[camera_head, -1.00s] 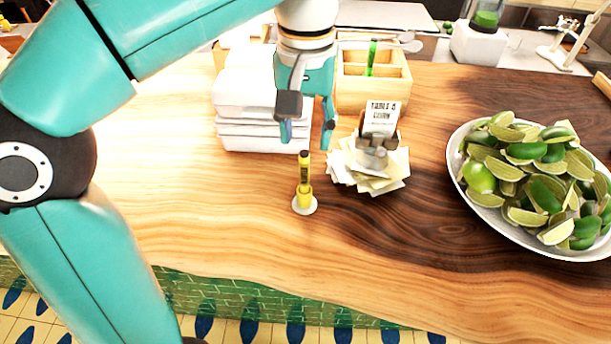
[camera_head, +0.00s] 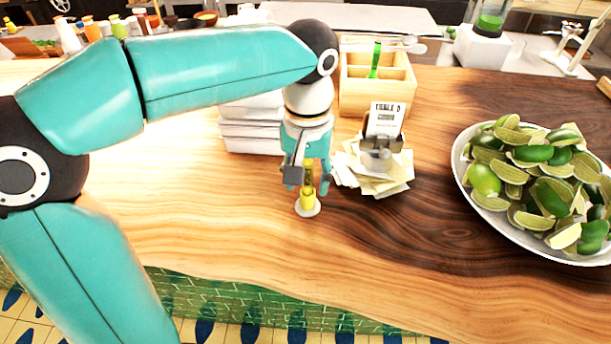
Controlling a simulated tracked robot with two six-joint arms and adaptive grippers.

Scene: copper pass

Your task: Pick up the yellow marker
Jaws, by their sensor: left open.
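The yellow marker (camera_head: 309,193) stands upright on a small round white base (camera_head: 307,208) on the wooden counter. My left gripper (camera_head: 307,185) points down over it, with its fingers open on either side of the marker's upper part. The marker's top is partly hidden by the gripper. I cannot tell whether the fingers touch it. My right gripper is not in view.
A stack of white folded cloths (camera_head: 250,132) stands behind left of the gripper. A card holder (camera_head: 381,140) on loose paper slips (camera_head: 372,178) stands close to the right. A wooden box (camera_head: 398,92) is behind. A plate of limes (camera_head: 463,178) is at right. The front counter (camera_head: 220,225) is clear.

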